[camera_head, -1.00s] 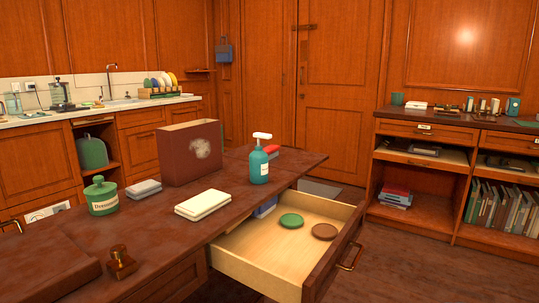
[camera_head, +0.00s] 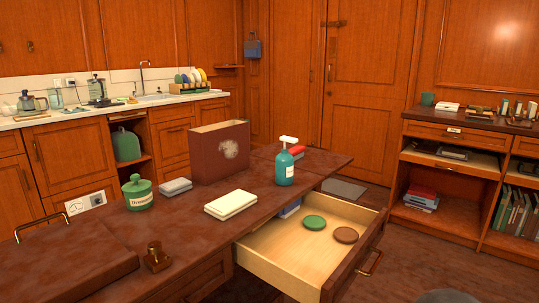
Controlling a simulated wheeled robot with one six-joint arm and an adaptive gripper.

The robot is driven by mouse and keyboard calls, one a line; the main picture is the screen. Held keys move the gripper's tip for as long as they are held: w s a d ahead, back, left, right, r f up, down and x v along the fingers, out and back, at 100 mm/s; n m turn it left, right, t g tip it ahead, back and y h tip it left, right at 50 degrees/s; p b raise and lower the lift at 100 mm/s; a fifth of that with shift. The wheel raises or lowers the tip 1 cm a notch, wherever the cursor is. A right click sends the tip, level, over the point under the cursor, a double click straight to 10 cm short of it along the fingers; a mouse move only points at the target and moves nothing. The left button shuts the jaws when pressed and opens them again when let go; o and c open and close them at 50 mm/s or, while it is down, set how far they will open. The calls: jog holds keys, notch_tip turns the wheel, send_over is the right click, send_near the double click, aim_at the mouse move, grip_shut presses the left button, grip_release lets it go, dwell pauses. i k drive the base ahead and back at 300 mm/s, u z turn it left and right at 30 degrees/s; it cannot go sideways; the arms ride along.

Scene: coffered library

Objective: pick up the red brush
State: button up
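My gripper is not in view.
The desk also bears a brown box (camera_head: 215,160), a green jar (camera_head: 138,192), a grey block (camera_head: 175,187), a cream block (camera_head: 230,205) and a stamp (camera_head: 156,258). An open drawer (camera_head: 275,278) juts out, holding green and brown discs. A shelf unit (camera_head: 440,222) stands right.

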aim_at(298, 152)
jog(key=u, duration=0.8)
jog(key=i, duration=0.4)
